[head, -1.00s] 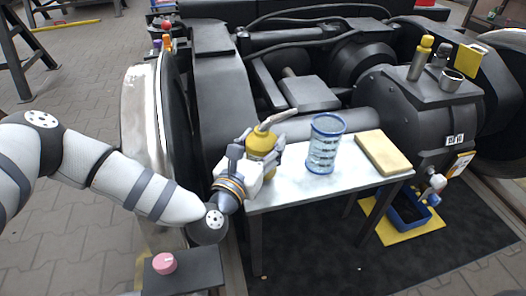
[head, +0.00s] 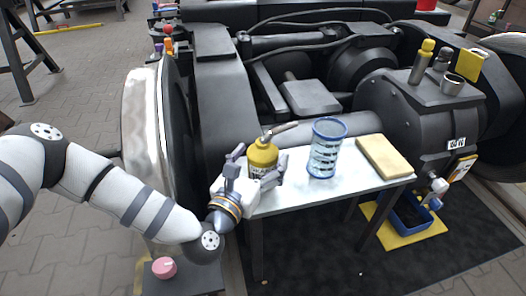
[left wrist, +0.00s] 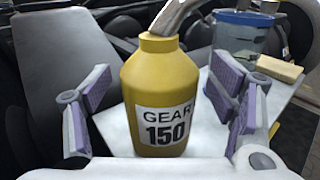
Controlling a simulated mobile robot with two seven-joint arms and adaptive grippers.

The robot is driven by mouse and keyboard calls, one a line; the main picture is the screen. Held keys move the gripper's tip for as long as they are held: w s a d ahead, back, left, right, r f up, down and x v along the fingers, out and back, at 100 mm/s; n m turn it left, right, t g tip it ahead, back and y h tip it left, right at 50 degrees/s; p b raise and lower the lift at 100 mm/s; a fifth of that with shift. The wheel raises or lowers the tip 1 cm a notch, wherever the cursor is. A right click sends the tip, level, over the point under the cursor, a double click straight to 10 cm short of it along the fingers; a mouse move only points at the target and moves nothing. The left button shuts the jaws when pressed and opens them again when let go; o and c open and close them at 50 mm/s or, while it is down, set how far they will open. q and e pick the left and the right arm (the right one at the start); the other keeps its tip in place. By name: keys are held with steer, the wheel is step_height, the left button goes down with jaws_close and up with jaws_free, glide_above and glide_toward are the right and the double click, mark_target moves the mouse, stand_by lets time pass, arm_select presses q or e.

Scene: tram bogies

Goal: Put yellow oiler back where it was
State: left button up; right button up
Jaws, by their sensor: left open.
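The yellow oiler (head: 263,156) stands upright at the left end of the small grey table (head: 290,193), its spout pointing right. In the left wrist view the oiler (left wrist: 157,80) shows a "GEAR 150" label. My left gripper (head: 254,172) is open at the table's left end, with the oiler between its spread fingers. In the left wrist view the gripper's purple pads (left wrist: 155,110) stand apart from the oiler on both sides. My right gripper is not in view.
A blue-rimmed clear container (head: 326,150) stands right of the oiler, and a tan block (head: 385,157) lies at the table's right end. The black bogie (head: 222,95) rises behind. A blue bin (head: 410,213) sits on a yellow mat (head: 385,235) at lower right.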

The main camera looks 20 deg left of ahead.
arm_select(q)
steer(key=s+p, duration=0.1)
steer(key=s, duration=0.9)
steer(key=shift+a, duration=0.4)
steer(key=shift+r, duration=0.2)
